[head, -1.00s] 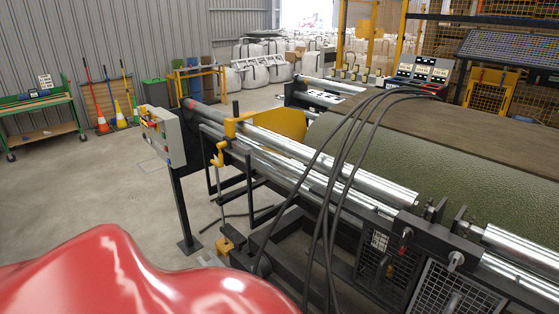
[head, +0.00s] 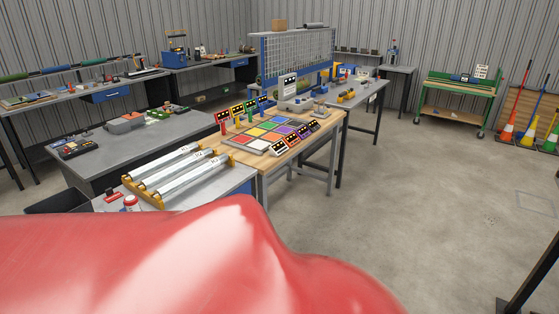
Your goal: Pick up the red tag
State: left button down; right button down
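Neither of my grippers is in view. A wooden table (head: 330,127) stands in the middle distance with a board of coloured squares (head: 270,134) on it. Small upright coloured pieces stand along the board's back edge, a red one (head: 223,127) among them at the left end. Dark-faced coloured blocks line its right side. A small red item (head: 113,196) lies on the nearer table at the left, beside a red-and-white round object (head: 131,203). These are too small to tell which is the red tag.
Metal rollers (head: 178,172) in yellow holders lie on the nearer table. A grey bench (head: 180,124) stands behind it.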

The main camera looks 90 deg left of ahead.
aim_at(111, 197)
jog(key=u, duration=3.95)
jog(key=i+l+u, duration=0.1)
jog(key=i+l, duration=0.15)
jog(key=l, duration=0.15)
jog(key=i+l+u, duration=0.15)
jog(key=l, duration=0.25)
jog(key=i+l+u, duration=0.1)
jog(key=i+l, duration=0.25)
jog(key=l, duration=0.1)
